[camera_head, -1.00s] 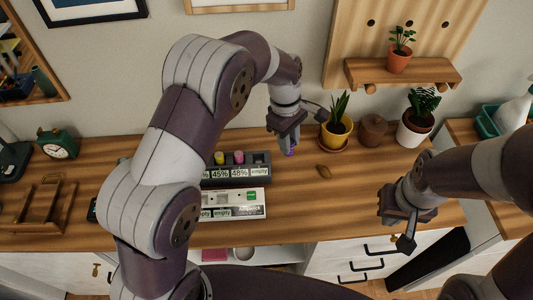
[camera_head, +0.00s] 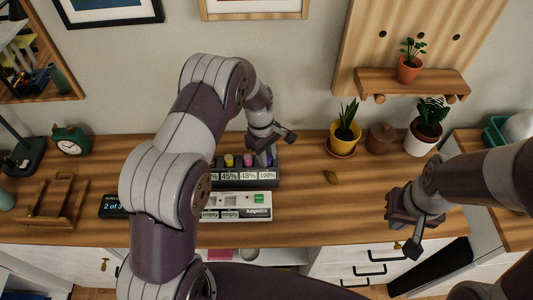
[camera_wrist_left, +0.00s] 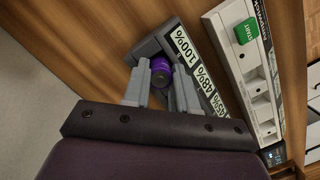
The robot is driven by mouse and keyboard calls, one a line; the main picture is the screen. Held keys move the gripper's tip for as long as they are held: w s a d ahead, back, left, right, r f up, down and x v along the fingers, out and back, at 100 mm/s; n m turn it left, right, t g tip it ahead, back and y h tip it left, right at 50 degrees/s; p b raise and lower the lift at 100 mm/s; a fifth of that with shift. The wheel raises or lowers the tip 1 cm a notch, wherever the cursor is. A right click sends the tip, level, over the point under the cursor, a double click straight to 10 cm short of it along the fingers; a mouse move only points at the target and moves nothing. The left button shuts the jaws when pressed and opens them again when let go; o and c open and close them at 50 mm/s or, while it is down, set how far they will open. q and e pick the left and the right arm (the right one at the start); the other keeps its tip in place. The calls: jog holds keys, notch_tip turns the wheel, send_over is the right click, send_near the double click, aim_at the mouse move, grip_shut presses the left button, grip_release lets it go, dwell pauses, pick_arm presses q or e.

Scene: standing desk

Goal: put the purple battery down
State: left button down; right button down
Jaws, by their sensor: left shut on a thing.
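The purple battery (camera_wrist_left: 160,74) is between the fingers of my left gripper (camera_wrist_left: 163,82) in the left wrist view. In the head view my left gripper (camera_head: 266,160) is over the right-end slot of the dark grey rack (camera_head: 240,184), and its fingers hide most of the battery. The battery is at that slot, whose label reads 100%; how deep it sits I cannot tell. The rack's end also shows in the left wrist view (camera_wrist_left: 145,48). My right gripper (camera_head: 407,218) is over the desk's front right, its jaw opening unclear.
A yellow battery (camera_head: 229,160) and a pink battery (camera_head: 248,160) stand in other rack slots. A white device (camera_head: 258,212) with a green button lies in front.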

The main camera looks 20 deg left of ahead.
pick_arm(q)
jog(key=c, duration=0.9)
grip_release()
jog(key=shift+r, duration=0.25)
notch_tip(320, 180, up, 12)
jog(key=a, duration=0.2)
jog(key=s+a+r+m+t, duration=0.1)
jog(key=s+m, duration=0.5)
jog(key=s, duration=0.3)
jog(key=s+a+r+m+t+y, duration=0.1)
jog(key=s+m, duration=0.5)
jog(key=s, duration=0.4)
jog(key=shift+r+y, duration=0.3)
jog(key=shift+r, duration=0.05)
jog(key=shift+s, duration=0.1)
